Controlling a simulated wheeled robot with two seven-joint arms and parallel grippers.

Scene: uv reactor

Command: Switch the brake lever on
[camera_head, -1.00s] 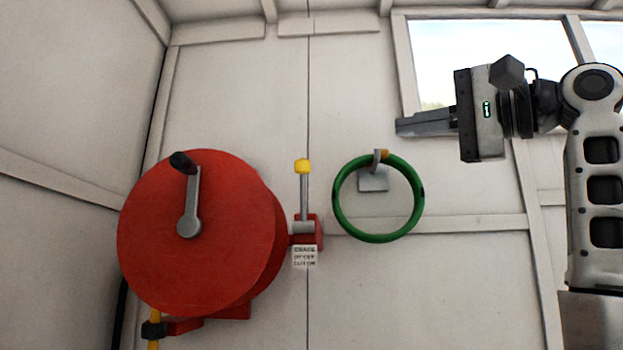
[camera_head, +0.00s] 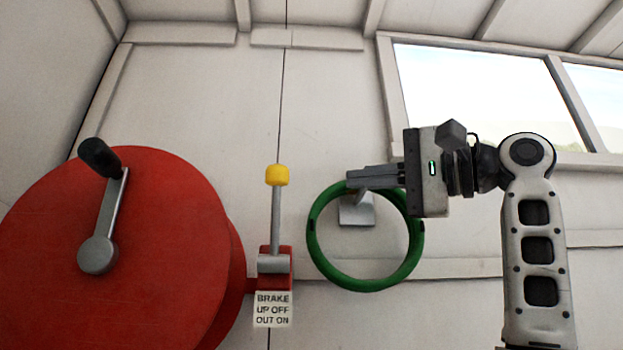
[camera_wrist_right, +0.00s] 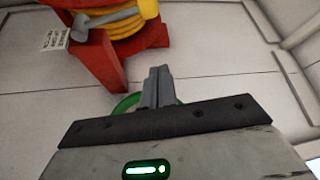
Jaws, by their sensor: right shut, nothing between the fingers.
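The brake lever (camera_head: 276,205) is a grey rod with a yellow knob (camera_head: 277,175), standing upright on a red bracket beside the red reel (camera_head: 150,240). A label (camera_head: 273,309) below it reads "BRAKE UP OFF OUT ON". My right gripper (camera_head: 350,180) is shut and empty, to the right of the lever and apart from it, in front of the top of the green ring. In the right wrist view its closed fingers (camera_wrist_right: 158,88) show with the green ring behind them. My left gripper is not in view.
A green hose ring (camera_head: 365,290) hangs on a grey wall bracket right of the lever. The red reel has a crank with a black handle (camera_head: 99,156). A window (camera_head: 480,95) is at the upper right. The wall above the lever is clear.

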